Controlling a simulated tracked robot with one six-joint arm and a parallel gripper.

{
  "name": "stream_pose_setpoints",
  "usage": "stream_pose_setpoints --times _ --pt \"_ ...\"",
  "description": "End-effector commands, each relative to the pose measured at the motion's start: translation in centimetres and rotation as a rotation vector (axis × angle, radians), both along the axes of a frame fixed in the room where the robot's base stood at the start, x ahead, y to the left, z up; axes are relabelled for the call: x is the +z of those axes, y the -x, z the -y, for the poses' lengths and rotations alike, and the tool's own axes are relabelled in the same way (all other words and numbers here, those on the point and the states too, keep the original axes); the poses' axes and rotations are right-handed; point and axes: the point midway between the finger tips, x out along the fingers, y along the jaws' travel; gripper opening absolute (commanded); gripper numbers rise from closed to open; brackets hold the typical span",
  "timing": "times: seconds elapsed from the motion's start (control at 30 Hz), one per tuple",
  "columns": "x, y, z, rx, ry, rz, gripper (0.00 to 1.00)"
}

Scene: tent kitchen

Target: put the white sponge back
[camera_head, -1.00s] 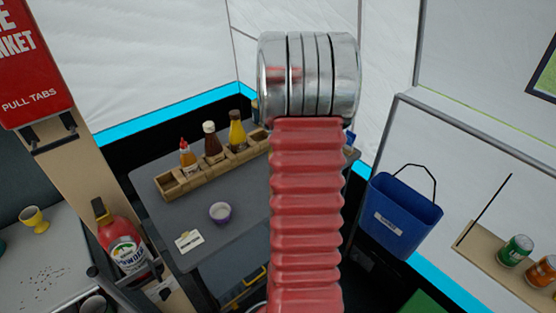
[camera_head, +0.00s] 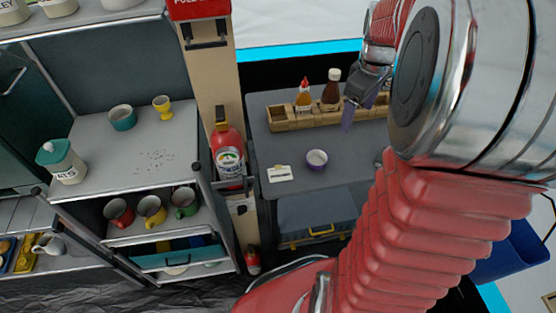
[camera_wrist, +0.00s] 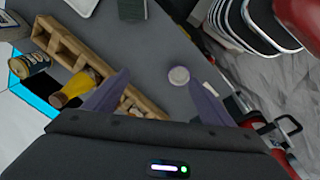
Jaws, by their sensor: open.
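I cannot make out a white sponge for certain. In the wrist view a white rectangular thing (camera_wrist: 82,5) is cut off at the top edge, beside a dark green block (camera_wrist: 132,8). My gripper (camera_wrist: 157,92) is open and empty above the table, its purple fingers spread wide. In the head view my gripper (camera_head: 362,104) is near the sauce bottles, partly hidden by my arm.
A wooden rack (camera_head: 290,120) with sauce bottles (camera_head: 331,88) stands along the table's back. A fire extinguisher (camera_head: 228,155) stands left of the table. Shelves hold a teal bowl (camera_head: 122,117), a yellow egg cup (camera_head: 162,105) and mugs (camera_head: 152,210). The table's front is mostly clear.

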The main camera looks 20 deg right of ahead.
Motion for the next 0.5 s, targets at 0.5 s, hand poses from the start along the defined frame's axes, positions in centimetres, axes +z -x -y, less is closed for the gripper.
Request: stream_pose_setpoints --times 0.5 --pt "4.6 1.7 -12.3 -0.129 -0.006 0.147 0.76"
